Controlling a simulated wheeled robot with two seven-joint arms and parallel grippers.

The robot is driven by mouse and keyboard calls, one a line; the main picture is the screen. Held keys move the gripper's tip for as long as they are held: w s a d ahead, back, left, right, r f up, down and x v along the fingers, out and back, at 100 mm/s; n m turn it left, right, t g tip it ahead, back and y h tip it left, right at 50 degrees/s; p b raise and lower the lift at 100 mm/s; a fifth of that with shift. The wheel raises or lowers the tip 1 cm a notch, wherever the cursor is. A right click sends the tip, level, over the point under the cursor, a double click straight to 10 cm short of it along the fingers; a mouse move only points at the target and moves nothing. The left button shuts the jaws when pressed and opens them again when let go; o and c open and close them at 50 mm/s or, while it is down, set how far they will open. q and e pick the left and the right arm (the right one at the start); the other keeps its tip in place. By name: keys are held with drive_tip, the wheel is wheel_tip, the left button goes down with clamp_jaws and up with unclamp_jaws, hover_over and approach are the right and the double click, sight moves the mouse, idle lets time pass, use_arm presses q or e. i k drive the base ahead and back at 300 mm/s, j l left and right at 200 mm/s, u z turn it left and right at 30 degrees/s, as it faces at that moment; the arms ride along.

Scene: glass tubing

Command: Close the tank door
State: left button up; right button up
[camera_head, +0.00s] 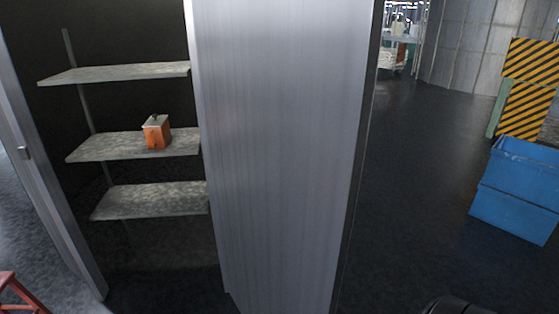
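A tall metal cabinet, which seems to be the tank, stands open in front of me, with its dark inside showing. A large, plain grey metal panel (280,150) fills the middle of the view, to the right of the opening. I cannot tell for sure which panel is the door and which is a side wall.
Inside are three grey shelves (95,147); an orange box (157,132) with a grey lid sits on the middle one. Blue bins (515,195) and a yellow-black striped barrier (528,100) stand at right. A red stool (18,290) is at lower left. Dark floor (420,190) is clear at right.

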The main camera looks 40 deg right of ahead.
sight(288, 86)
drive_tip(key=k+l, duration=0.1)
drive_tip(key=l, duration=0.35)
drive_tip(key=k+l+u, duration=0.15)
drive_tip(key=l, duration=0.25)
drive_tip(key=k+l, duration=0.1)
drive_tip(key=l, duration=0.3)
drive_tip(key=k+l+u, duration=0.1)
drive_tip(key=l, duration=0.35)
drive_tip(key=k+l+u, duration=0.1)
drive_tip(key=l, duration=1.4)
drive_tip(key=i, duration=0.05)
